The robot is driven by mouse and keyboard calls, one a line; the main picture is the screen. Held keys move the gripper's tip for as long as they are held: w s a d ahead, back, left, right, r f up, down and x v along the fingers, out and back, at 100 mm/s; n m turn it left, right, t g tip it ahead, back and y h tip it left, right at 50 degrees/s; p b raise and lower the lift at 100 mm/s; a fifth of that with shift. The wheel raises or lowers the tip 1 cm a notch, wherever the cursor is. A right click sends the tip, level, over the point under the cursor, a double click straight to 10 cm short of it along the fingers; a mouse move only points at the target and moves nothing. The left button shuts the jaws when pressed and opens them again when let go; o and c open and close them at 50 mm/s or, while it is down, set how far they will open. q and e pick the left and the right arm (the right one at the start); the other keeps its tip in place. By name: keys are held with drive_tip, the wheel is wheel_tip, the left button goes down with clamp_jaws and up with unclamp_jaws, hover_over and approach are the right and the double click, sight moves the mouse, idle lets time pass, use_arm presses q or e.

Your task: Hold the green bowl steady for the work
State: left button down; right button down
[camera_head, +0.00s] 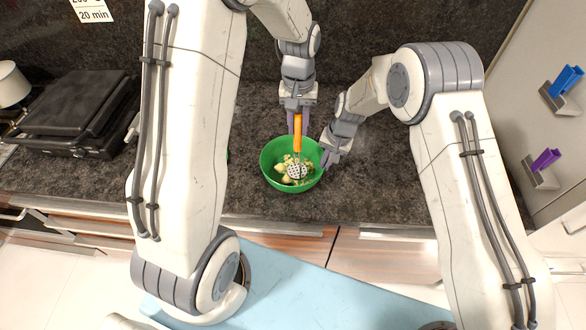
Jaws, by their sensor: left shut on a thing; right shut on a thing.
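The green bowl (267,170) stands upright on the dark counter, with pale yellow chunks (286,178) in it. My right gripper (331,158) is shut on the bowl's rim at its right side. My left gripper (298,122) is above the bowl's far side, shut on the orange handle of a masher (297,136). The masher points down, and its round perforated head is inside the bowl over the chunks. Whether the head presses on the chunks is hard to tell. The gripper hides part of the right rim.
A black grill-like appliance (85,110) sits at the left. Blue (565,80) and purple (546,159) items are in holders on the right panel. Drawers run below the counter's front edge.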

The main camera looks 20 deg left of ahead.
use_arm(q)
drive_tip(key=shift+s+a+r, duration=0.15)
drive_tip(key=shift+s+a, duration=0.2)
drive_tip(key=shift+a, duration=0.25)
drive_tip(key=shift+s+a+r, duration=0.1)
drive_tip(key=shift+s+a, duration=0.2)
drive_tip(key=shift+a, duration=0.3)
drive_tip(key=shift+f, duration=0.15)
drive_tip(key=shift+f, duration=1.85)
drive_tip(key=shift+f, duration=0.1)
drive_tip(key=shift+r, duration=1.85)
